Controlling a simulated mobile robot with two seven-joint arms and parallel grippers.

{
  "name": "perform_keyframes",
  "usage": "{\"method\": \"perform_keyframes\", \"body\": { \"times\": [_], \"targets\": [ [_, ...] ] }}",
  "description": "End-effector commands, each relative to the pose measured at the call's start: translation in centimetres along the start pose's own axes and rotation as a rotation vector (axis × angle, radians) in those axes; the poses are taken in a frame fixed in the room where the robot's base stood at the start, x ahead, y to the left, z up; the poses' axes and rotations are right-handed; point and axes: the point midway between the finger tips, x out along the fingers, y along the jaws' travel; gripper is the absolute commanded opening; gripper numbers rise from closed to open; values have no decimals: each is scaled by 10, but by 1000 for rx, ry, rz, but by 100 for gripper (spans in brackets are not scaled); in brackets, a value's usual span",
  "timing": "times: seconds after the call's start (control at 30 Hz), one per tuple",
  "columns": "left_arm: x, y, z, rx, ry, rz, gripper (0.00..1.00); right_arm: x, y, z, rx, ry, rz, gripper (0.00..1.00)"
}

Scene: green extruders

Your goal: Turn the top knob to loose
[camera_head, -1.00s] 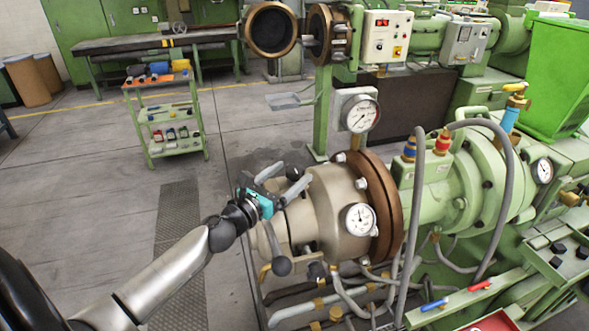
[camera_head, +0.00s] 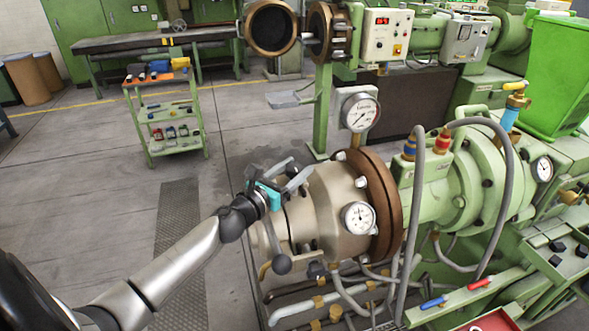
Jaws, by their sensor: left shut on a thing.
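The beige extruder head (camera_head: 335,190) has a handle at its left end with dark ball knobs. The top knob (camera_head: 292,171) is mostly hidden by my gripper's fingers. The lower knob (camera_head: 282,264) hangs free on its arm. My left gripper (camera_head: 288,178), with a teal band behind grey fingers, reaches in from the lower left and is shut on the top knob. The exact contact is small and partly covered. My right gripper is out of view.
Pressure gauges (camera_head: 358,217) and a brown flange (camera_head: 382,205) lie right of the handle. Pipes (camera_head: 340,300) run below it. Grey hoses (camera_head: 412,230) stand farther right. A green tool cart (camera_head: 150,117) stands at the back left. The floor left of the machine is clear.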

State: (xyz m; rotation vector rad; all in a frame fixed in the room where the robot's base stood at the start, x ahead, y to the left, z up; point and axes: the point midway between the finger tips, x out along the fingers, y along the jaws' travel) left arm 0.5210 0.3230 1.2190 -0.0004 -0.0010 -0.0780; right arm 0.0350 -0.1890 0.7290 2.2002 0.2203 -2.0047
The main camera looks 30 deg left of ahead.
Motion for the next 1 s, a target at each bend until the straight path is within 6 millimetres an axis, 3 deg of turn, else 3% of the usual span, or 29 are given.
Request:
{"method": "perform_keyframes", "body": {
  "times": [0.03,0.4,0.73,1.0],
  "targets": [
    [0,0,0,0,0,0,42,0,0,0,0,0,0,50],
    [0,0,0,-1,0,-1,1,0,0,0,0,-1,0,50],
    [0,-1,1,-3,1,54,1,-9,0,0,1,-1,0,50],
    [0,-2,1,-8,2,234,1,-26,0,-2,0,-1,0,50]
  ]
}}
